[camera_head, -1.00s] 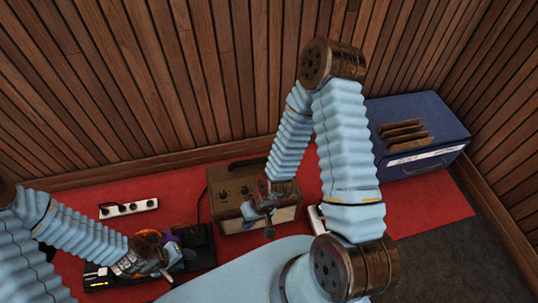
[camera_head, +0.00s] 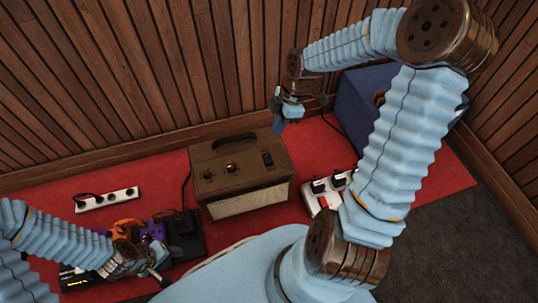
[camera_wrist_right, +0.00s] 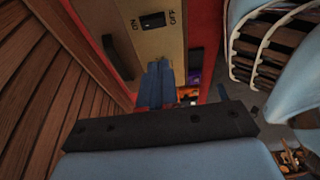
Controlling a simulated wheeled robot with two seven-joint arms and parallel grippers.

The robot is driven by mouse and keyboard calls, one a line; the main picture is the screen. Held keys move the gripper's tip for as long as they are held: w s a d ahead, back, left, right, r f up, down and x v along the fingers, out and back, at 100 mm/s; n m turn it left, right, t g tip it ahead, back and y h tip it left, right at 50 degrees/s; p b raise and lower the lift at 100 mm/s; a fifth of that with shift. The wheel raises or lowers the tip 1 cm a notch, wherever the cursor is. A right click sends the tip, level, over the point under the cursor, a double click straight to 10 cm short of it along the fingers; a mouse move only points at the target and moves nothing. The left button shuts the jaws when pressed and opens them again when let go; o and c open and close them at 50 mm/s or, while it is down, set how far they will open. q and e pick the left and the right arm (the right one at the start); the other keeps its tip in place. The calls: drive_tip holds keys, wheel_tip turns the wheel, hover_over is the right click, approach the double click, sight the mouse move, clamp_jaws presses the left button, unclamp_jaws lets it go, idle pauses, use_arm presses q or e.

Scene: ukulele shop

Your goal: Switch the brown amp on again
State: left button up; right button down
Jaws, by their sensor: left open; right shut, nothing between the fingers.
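The brown amp (camera_head: 233,185) stands upright on the red carpet, its cream front facing me. Its top panel bears two dark knobs and a black rocker switch (camera_head: 267,158). In the right wrist view the rocker (camera_wrist_right: 152,21) sits between the words ON and OFF; I cannot tell which side is pressed. My right gripper (camera_head: 281,124) is shut and empty, raised behind the amp's right side, apart from the switch. Its blue fingers (camera_wrist_right: 155,86) point toward the amp panel (camera_wrist_right: 160,52). My left gripper (camera_head: 158,276) is open, low beside the pedals at left.
A pedalboard with orange and purple pedals (camera_head: 155,229) lies left of the amp. A white power strip (camera_head: 107,199) is behind it. Another strip with a red switch and black plugs (camera_head: 323,204) lies right of the amp. A blue crate (camera_head: 358,105) is behind my right arm. Wooden walls close the back.

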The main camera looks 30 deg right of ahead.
sight(266, 161)
drive_tip(key=shift+f, duration=0.1)
drive_tip(key=b+x, duration=0.1)
drive_tip(key=x, duration=0.3)
drive_tip(key=b+x, duration=0.1)
drive_tip(key=x, duration=0.3)
drive_tip(key=b+x, duration=0.2)
drive_tip(key=x, duration=0.2)
drive_tip(key=shift+d+f, duration=0.2)
drive_tip(key=shift+f, duration=0.8)
drive_tip(key=shift+s+f, duration=0.15)
